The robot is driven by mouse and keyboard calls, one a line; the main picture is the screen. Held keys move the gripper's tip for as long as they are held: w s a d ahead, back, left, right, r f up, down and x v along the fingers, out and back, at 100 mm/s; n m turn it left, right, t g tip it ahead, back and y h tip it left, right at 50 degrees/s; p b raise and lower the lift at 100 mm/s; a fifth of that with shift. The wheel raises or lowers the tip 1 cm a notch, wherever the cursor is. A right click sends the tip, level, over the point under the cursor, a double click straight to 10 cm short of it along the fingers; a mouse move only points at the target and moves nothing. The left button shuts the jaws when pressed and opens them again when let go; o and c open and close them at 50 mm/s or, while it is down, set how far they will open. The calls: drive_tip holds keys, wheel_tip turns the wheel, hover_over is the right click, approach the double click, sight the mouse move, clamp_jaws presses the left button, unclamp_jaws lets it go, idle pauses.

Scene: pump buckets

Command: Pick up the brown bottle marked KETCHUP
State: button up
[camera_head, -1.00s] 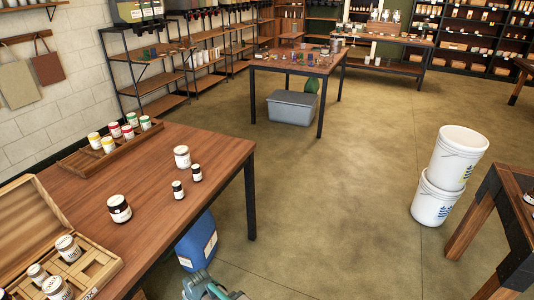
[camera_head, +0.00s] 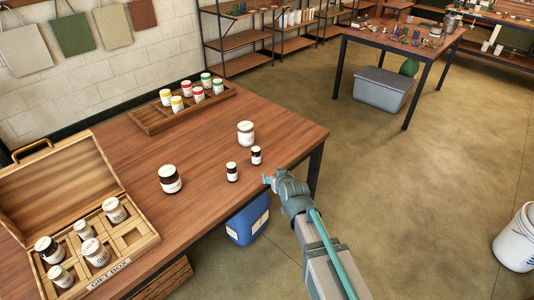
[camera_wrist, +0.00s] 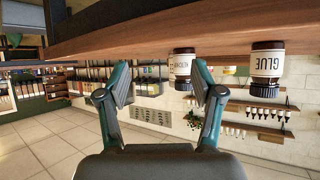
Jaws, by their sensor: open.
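The brown bottle marked KETCHUP (camera_wrist: 182,66) shows in the wrist view, which is upside down, between my fingers and nearer the right one. Beside it is a larger-looking dark bottle marked GLUE (camera_wrist: 267,62). In the head view two small dark bottles stand near the table's right edge, one in front (camera_head: 232,172) and one behind (camera_head: 256,156); their labels are too small to read there. My gripper (camera_head: 267,179) is at the table's right edge, close to them. It is open and empty in the wrist view (camera_wrist: 160,88), apart from the bottles.
A blue container (camera_head: 247,220) is below the edge.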

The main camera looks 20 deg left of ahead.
drive_tip(key=t+y, duration=0.1)
approach(256, 150)
drive_tip(key=shift+n, duration=0.3)
drive_tip(key=p+x, duration=0.1)
drive_tip(key=x, duration=0.3)
drive_tip(key=shift+w, duration=0.3)
drive_tip(key=shift+p+x, duration=1.25)
drive_tip(key=shift+x, duration=1.9)
drive_tip(key=shift+s+f+y, duration=0.2)
drive_tip(key=shift+y, duration=0.1)
drive_tip(key=shift+c, duration=0.4)
clamp_jaws()
drive_tip(key=shift+r, duration=0.1)
